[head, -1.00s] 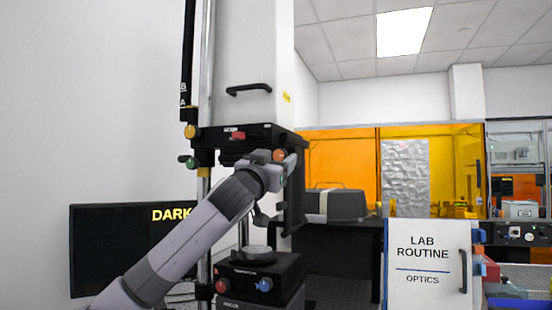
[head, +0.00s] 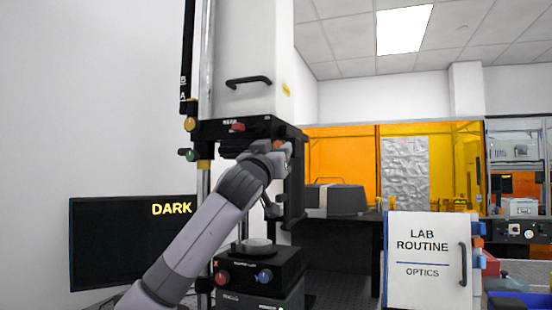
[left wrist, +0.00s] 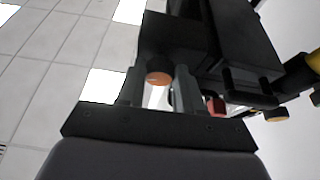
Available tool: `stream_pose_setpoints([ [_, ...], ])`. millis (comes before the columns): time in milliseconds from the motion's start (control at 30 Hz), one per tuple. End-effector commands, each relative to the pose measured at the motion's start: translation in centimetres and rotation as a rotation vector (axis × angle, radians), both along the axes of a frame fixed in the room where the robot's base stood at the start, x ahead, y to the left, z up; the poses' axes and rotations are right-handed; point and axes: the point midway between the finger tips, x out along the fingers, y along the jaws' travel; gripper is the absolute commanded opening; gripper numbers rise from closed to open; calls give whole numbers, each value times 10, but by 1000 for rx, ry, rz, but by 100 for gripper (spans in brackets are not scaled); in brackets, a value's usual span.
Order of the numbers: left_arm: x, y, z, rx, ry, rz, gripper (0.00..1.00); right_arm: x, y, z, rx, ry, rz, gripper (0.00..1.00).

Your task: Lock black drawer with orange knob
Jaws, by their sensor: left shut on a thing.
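The black drawer unit (head: 215,131) sits under a tall white housing in the head view. In the left wrist view its black body (left wrist: 178,36) fills the top middle. The orange knob (left wrist: 159,77) shows between my left fingertips in the left wrist view. My left gripper (left wrist: 159,88) is shut on the orange knob, one finger on each side. In the head view the left gripper (head: 281,152) is at the right end of the black unit. My right gripper is not in view.
A red knob (head: 238,127) is on the black unit's front; yellow (head: 190,124) and green (head: 188,155) knobs stand at its left. Below is a black stage (head: 255,262) with red and blue knobs.

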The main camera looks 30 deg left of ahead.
Motion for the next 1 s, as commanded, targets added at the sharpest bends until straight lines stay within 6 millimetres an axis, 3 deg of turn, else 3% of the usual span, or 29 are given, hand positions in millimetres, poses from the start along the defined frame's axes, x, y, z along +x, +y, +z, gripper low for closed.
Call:
stream_pose_setpoints([
  [200, 2, -4, -3, -196, -45, -5, 5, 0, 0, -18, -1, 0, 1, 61],
  [467, 2, -7, 0, -436, -101, -4, 5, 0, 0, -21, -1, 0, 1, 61],
  [1000, 3, -10, 9, -928, -219, 1, 5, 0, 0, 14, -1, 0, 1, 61],
])
